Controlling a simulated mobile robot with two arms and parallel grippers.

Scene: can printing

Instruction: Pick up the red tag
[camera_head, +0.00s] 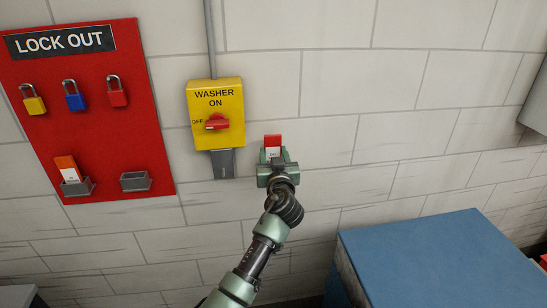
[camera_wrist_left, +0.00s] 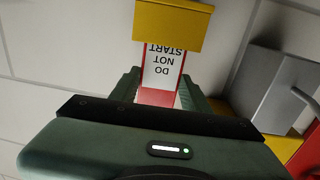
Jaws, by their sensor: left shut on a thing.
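The red tag (camera_head: 272,142) has a red top and a white lower part, and shows just above my left gripper (camera_head: 274,168). My left gripper is shut on the tag and holds it in front of the white block wall, to the right of the yellow washer switch box. In the left wrist view the tag (camera_wrist_left: 163,68) stands between the fingers with the upside-down words "DO NOT START" and red at its near end. A yellow piece (camera_wrist_left: 173,24) covers or adjoins its far end; I cannot tell what it is. My right gripper is not in view.
The red lockout board (camera_head: 100,130) carries yellow, blue and red padlocks, an orange-topped tag (camera_head: 67,168) in a grey holder, and an empty-looking holder (camera_head: 135,181). The switch box (camera_head: 215,100) has a red knob. A blue-topped block (camera_head: 440,262) stands at lower right.

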